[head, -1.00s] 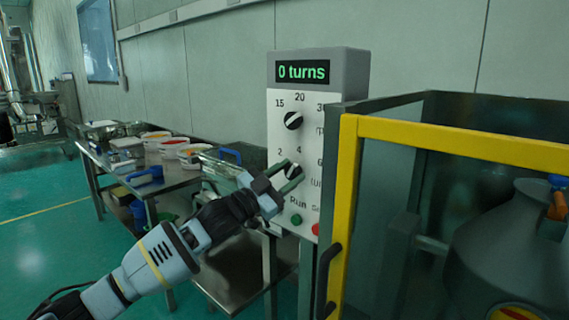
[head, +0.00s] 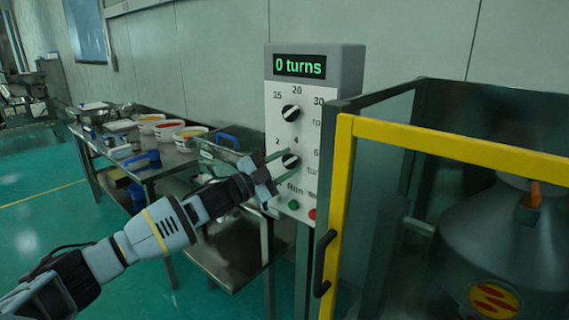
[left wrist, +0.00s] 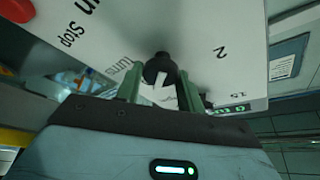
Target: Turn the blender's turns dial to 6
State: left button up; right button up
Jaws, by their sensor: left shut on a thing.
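The blender's control box (head: 318,68) stands upright with a green display (head: 300,66) reading "0 turns". The lower black dial (head: 291,161) is the turns dial, with 2, 4 and 6 printed around it. Its white mark is slanted; I cannot tell its exact setting. My left gripper (head: 288,164) has one green finger on each side of this dial and is shut on it. In the left wrist view, the dial (left wrist: 160,70) sits between the two fingers, its white mark facing the camera. My right gripper is not in view.
An upper rpm dial (head: 291,113) sits above, and green (head: 293,204) and red (head: 312,214) buttons sit below. A yellow-framed guard (head: 341,205) with a black handle stands close on the right. A metal table (head: 172,168) with bowls is behind left.

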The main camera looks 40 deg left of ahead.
pick_arm(q)
jog(key=o, duration=1)
jog(key=shift+s+a+f, duration=0.3)
jog(key=shift+s+f, duration=0.05)
jog(key=shift+s, duration=0.2)
jog(key=shift+b+v, duration=0.75)
jog(key=shift+v, duration=2.45)
jog(key=shift+r, duration=0.15)
